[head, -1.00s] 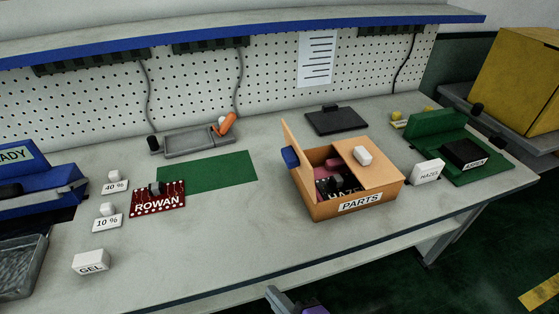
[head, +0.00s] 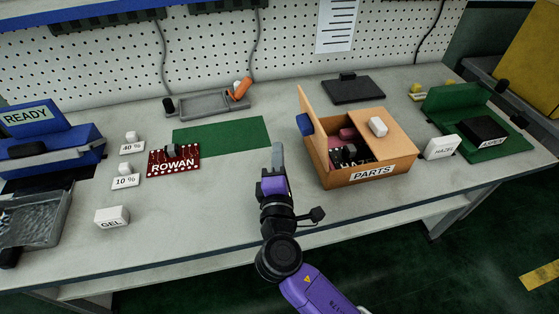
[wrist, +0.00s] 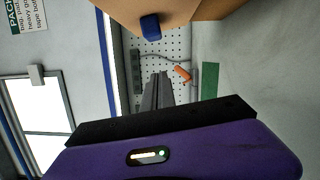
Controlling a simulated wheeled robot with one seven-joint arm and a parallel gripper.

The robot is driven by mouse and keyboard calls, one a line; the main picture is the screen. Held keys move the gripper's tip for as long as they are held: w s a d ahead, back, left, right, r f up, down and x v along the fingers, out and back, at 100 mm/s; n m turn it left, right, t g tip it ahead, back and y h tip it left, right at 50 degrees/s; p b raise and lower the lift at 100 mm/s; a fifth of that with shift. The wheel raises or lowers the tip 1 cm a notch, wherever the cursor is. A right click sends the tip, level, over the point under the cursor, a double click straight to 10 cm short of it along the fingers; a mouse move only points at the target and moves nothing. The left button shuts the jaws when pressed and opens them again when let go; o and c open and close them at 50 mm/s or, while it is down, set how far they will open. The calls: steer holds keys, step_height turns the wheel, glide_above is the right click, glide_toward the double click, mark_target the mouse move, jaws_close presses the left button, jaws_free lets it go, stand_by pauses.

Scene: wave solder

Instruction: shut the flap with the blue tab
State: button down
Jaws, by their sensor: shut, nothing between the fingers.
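The tan PARTS box (head: 340,182) stands right of the middle of the table. Its left flap (head: 311,99) stands up, tilted a little to the left, with the blue tab (head: 305,124) on its outer face. The right flap (head: 394,140) lies flat over the box, with a white block on it. Through the opening, dark and reddish parts show. My gripper (head: 278,150) is shut and empty, left of the box and just left of the tab, apart from it. In the wrist view, the blue tab (wrist: 151,27) shows beyond my fingertips (wrist: 158,78).
A green mat (head: 222,136) and the red ROWAN board (head: 173,162) lie to the left. The table front is mostly clear.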

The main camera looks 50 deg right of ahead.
mark_target(307, 129)
steer(key=d+p, duration=0.2)
steer(key=d, duration=0.4)
steer(key=shift+w+d+r, duration=0.25)
steer(key=shift+w+r, duration=0.1)
steer(key=shift+r, duration=0.05)
steer(key=shift+r, duration=0.15)
